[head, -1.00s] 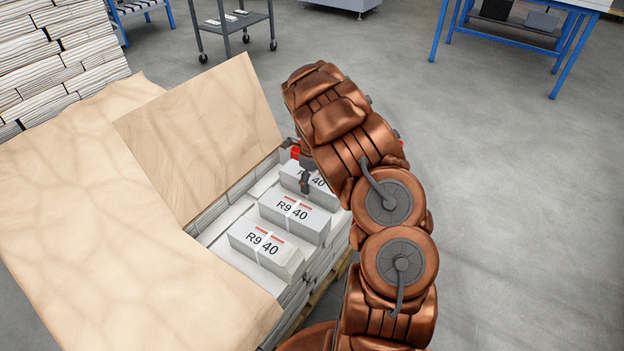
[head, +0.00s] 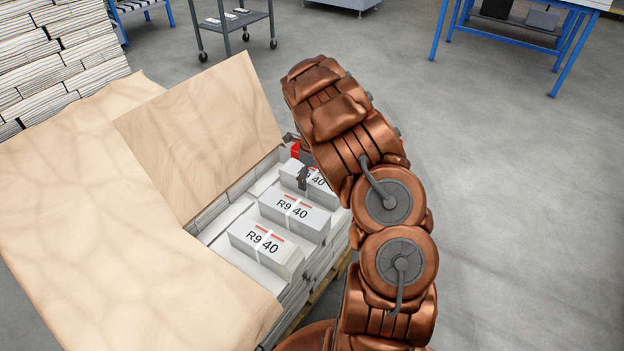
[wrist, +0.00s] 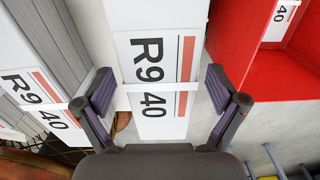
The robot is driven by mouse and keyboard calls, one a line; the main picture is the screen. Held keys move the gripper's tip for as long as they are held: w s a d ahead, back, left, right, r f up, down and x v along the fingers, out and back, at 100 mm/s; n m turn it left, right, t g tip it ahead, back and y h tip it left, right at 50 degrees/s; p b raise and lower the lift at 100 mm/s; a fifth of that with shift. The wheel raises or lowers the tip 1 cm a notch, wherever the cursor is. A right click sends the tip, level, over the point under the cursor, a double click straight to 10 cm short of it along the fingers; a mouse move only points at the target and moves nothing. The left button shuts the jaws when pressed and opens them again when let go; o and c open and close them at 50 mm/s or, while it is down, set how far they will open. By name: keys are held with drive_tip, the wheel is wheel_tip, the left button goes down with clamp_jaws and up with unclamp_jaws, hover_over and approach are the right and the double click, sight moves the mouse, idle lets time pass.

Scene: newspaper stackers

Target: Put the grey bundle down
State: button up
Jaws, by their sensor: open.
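The grey bundle (head: 316,187) has a white label reading R9 40 with a red stripe and a white strap. It lies flat at the far end of a row of similar bundles on the stack (head: 215,232). In the wrist view the bundle (wrist: 158,40) fills the middle between my fingers. My gripper (wrist: 158,88) is open, with one finger on each side of the bundle's label. Whether the fingers touch its sides cannot be told. In the head view, one finger of my gripper (head: 297,162) shows above the bundle; my arm hides part of the rest.
Two like bundles (head: 294,215) (head: 264,247) lie nearer on the stack. Tan sheets (head: 110,215) cover its left, one board-like sheet (head: 205,140) tilted up. A red open container (wrist: 245,45) is right in the wrist view. A grey cart (head: 235,20) and blue table (head: 520,30) stand beyond open floor.

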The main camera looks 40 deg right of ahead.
sight(312, 176)
wheel_tip(312, 176, up, 11)
drive_tip(key=p, duration=0.1)
drive_tip(key=s+a+r+n, duration=0.7)
drive_tip(key=s+a+n, duration=0.1)
drive_tip(key=s+a+r+n+g, duration=0.1)
drive_tip(key=s+a+r+n, duration=0.1)
drive_tip(key=s+a+n, duration=0.7)
drive_tip(key=s+a+r+n+g, duration=0.2)
drive_tip(key=s+a+n, duration=0.8)
drive_tip(key=s+n, duration=0.5)
drive_tip(key=s, duration=0.4)
drive_tip(key=shift+s, duration=0.25)
